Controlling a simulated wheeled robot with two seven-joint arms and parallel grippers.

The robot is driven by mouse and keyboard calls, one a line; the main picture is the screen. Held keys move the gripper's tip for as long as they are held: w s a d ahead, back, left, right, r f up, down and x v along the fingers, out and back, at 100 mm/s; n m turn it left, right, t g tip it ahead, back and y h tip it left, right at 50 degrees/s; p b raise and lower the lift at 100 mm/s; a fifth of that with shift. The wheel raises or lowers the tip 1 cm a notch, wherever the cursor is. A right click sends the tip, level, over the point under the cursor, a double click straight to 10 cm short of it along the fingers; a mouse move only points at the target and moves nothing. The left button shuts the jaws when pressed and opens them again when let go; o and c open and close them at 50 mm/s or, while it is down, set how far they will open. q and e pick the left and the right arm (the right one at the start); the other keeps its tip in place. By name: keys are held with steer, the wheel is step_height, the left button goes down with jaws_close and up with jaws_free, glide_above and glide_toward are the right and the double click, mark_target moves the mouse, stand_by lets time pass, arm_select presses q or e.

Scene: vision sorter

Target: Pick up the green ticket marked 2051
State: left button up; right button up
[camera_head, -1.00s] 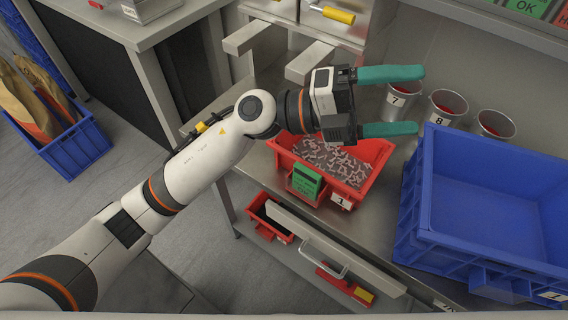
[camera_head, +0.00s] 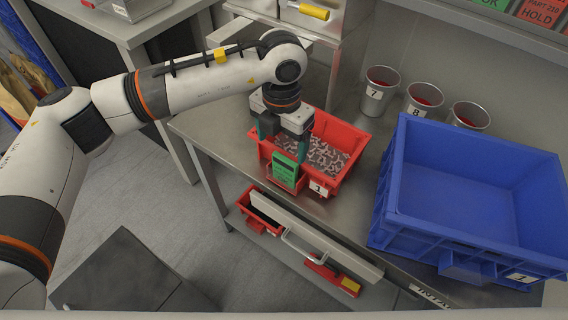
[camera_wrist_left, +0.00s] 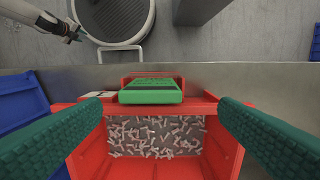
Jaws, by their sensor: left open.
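The green ticket (camera_head: 286,170) stands upright in a holder at the front of the red bin (camera_head: 349,150) marked 1. Its number cannot be read. My left gripper (camera_head: 284,148) points down over the bin, just behind the ticket, with its fingers apart and empty. In the left wrist view the ticket (camera_wrist_left: 151,91) shows edge-on at the bin's front wall, between and ahead of the two green fingertips (camera_wrist_left: 160,105). The fingers look apart from the ticket.
The bin holds many small metal parts. A large blue crate (camera_head: 385,215) stands to the right. Metal cups (camera_head: 378,92) numbered 7 and 8, and another, stand behind. A partly open drawer (camera_head: 300,236) is below the bench edge.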

mark_target(284, 159)
arm_select(q)
steer(key=shift+w+a+f, duration=0.1)
steer(key=shift+f, duration=0.55)
steer(key=f, duration=0.1)
steer(key=f+p, duration=0.1)
steer(key=f, duration=0.1)
steer(key=s+f+p, duration=0.1)
steer(key=shift+d+f, duration=0.15)
steer(key=shift+d, duration=0.2)
steer(key=shift+f, duration=0.35)
steer(key=shift+d, duration=0.1)
arm_select(e)
steer(key=shift+s+d+r, duration=0.3)
steer(key=shift+d+r, duration=0.05)
steer(key=shift+r, duration=0.15)
steer(key=shift+s+d+r, duration=0.3)
steer(key=shift+d+r, duration=0.05)
steer(key=shift+r, duration=0.15)
arm_select(q)
steer(key=shift+c, duration=0.4)
